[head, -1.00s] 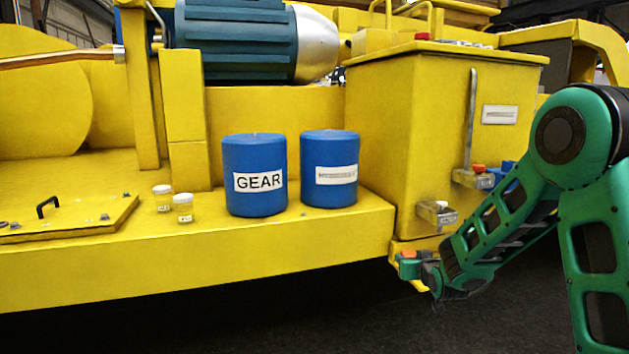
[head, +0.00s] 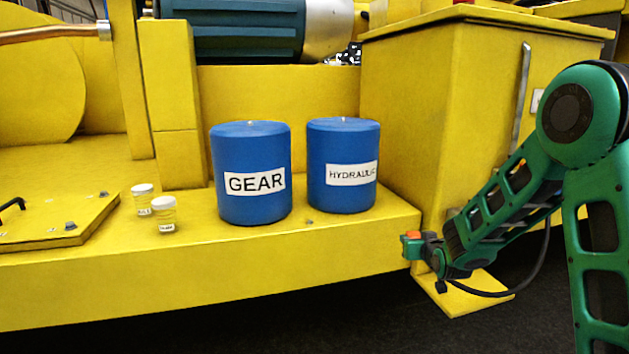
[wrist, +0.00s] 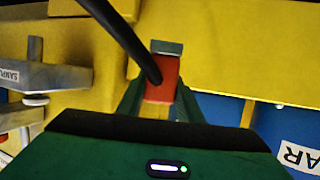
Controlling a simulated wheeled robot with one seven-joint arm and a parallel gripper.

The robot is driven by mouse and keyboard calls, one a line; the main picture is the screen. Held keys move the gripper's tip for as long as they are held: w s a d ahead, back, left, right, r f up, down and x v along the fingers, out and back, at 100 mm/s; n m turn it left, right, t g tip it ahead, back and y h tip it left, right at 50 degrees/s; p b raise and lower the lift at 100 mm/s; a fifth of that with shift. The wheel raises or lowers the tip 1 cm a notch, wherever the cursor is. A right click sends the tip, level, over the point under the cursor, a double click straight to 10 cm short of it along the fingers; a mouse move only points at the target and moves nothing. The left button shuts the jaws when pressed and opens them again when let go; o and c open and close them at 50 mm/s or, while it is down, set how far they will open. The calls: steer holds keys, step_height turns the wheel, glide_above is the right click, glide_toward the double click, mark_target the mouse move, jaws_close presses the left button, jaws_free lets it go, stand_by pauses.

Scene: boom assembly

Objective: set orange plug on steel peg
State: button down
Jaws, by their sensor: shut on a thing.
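The orange plug (wrist: 163,80) is between the fingers of my gripper (wrist: 160,100) in the wrist view, with a grey block at its far end. A black cable crosses in front and appears to reach the plug. In the head view the plug is a small orange patch (head: 412,235) at the tip of my gripper (head: 413,246), beside the yellow deck's right corner. My gripper is shut on the plug. A steel bracket with an upright steel piece (wrist: 35,52) is at the left of the wrist view; I cannot tell whether this is the peg. My arm hides that area in the head view.
Blue GEAR (head: 251,175) and HYDRAULIC (head: 343,168) drums stand on the yellow deck (head: 300,245), left of my gripper. A yellow cabinet (head: 430,120) rises behind it. Two small jars (head: 165,215) stand further left. Dark floor is open below the deck.

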steer(key=shift+w+r, duration=0.1)
steer(key=shift+w, duration=0.1)
steer(key=shift+d, duration=0.1)
